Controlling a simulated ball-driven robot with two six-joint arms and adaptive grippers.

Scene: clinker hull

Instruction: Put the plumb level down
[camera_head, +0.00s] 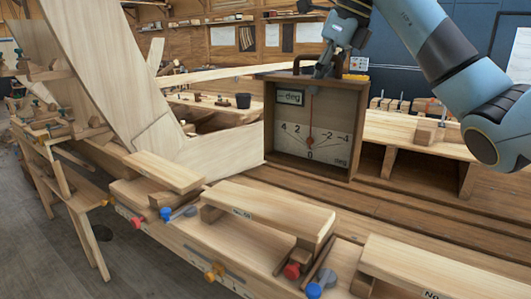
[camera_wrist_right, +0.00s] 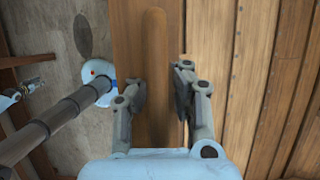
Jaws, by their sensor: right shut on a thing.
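The plumb level (camera_head: 330,115) is an upright wooden box with an open front, a pale dial with numbers and a red pointer that hangs near the 0. It is at the centre of the head view, over the long plank bench. Its lower edge is close to the planks; I cannot tell whether it touches them. My right gripper (camera_head: 326,68) comes down from above and is shut on the handle on top of the box. In the right wrist view the rounded brown handle (camera_wrist_right: 154,35) runs between the two fingers. My left gripper is in neither view.
Pale wooden blocks (camera_head: 268,211) with clamps line the front of the bench. A curved pale hull plank (camera_head: 95,60) rises at the left. Open cubbies (camera_head: 410,165) are to the right of the box.

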